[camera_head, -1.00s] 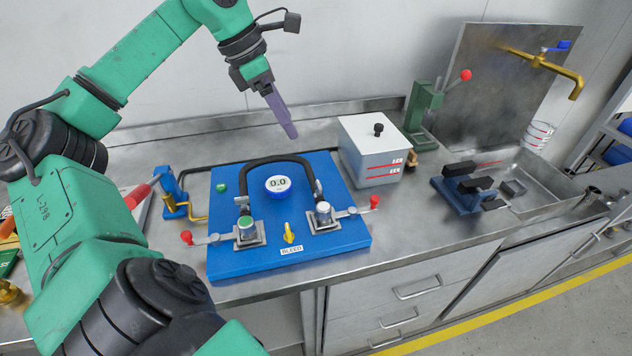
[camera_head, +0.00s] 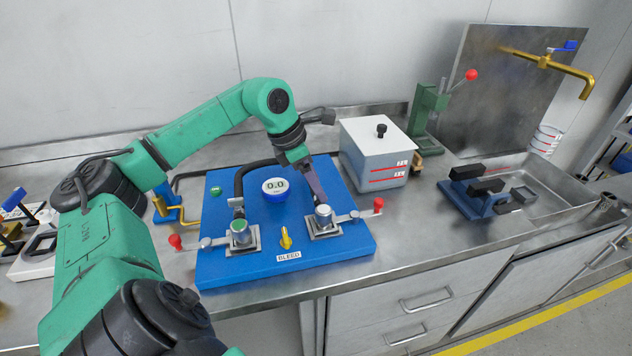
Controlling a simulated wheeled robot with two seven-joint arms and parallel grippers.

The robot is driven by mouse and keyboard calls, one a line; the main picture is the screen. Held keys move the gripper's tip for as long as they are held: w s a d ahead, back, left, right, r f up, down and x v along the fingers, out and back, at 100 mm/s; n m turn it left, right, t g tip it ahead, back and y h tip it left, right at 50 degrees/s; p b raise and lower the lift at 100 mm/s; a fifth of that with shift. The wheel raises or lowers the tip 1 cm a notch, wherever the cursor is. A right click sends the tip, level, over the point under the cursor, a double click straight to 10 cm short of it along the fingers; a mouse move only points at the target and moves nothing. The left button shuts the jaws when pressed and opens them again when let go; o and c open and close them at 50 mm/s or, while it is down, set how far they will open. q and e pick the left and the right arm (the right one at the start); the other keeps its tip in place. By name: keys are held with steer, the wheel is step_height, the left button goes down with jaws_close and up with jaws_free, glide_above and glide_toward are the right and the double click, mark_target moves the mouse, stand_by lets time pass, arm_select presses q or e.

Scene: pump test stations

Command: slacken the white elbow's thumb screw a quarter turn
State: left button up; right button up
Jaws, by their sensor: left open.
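On the blue test board (camera_head: 222,270), the right-hand fitting with a pale cap (camera_head: 323,217) sits on a square metal plate; I take it for the white elbow. Its thumb screw is too small or too covered to make out. My left gripper (camera_head: 319,196) points down with its purple fingers just above and behind this fitting. It is open, and I cannot tell whether it touches. It hides the hose's right end. The left-hand fitting has a green cap (camera_head: 239,228). My right gripper is not in view.
A round gauge (camera_head: 275,189) reads 0.0. A yellow bleed handle (camera_head: 285,239) stands between the fittings. Red-knobbed levers flank them, one at right (camera_head: 378,205). A white-lidded box (camera_head: 375,150) stands close behind right. The counter's front strip is clear.

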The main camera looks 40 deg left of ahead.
arm_select(q)
steer(key=shift+d+f, duration=0.1)
steer(key=shift+f, duration=0.1)
jaws_close()
